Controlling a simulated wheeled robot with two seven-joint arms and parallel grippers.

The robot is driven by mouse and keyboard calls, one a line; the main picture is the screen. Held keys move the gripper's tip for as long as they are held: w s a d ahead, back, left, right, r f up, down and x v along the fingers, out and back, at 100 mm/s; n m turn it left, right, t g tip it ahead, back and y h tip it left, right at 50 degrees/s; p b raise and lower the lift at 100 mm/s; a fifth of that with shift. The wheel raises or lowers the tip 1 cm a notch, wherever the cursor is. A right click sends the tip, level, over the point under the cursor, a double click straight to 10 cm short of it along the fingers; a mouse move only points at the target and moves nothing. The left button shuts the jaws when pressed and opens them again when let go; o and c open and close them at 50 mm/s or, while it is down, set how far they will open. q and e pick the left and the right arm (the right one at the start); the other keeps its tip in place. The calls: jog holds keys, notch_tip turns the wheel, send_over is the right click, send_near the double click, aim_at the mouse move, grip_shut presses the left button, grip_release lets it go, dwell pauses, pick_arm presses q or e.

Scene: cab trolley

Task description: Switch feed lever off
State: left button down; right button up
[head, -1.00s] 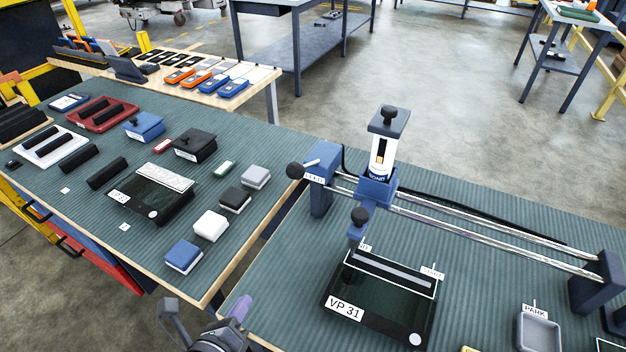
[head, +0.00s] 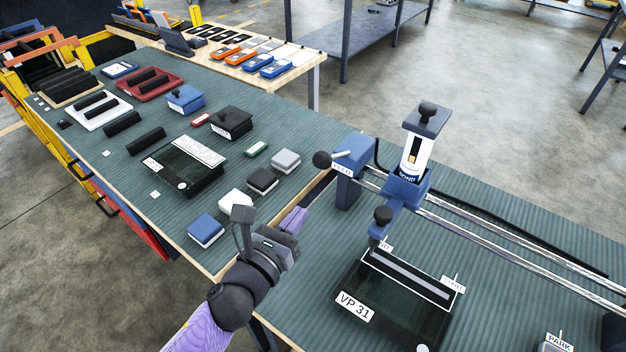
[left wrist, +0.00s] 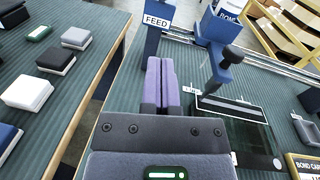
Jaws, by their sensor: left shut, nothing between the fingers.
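The blue feed post (head: 349,184) stands at the left end of the rails on the right table. A black ball knob (head: 322,160) sticks out on its left side, and a small pale bar lies at its top. The fingers (left wrist: 161,85) point toward the post in the wrist view. My right gripper is not in view.
A blue carriage (head: 407,190) with a white cartridge rides the rails (head: 490,235). Below it lies a dark VP 31 plate (head: 395,305). Several small blocks and trays crowd the left table (head: 130,165). A gap separates the tables.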

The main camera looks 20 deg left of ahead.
aim_at(335, 158)
pick_arm(q)
jog(key=w+d+r, duration=0.1)
jog(key=w+r, duration=0.1)
jog(key=w, duration=0.4)
jog(key=shift+r+p, duration=0.4)
jog(key=shift+p, duration=0.05)
jog(key=shift+w+d, duration=0.1)
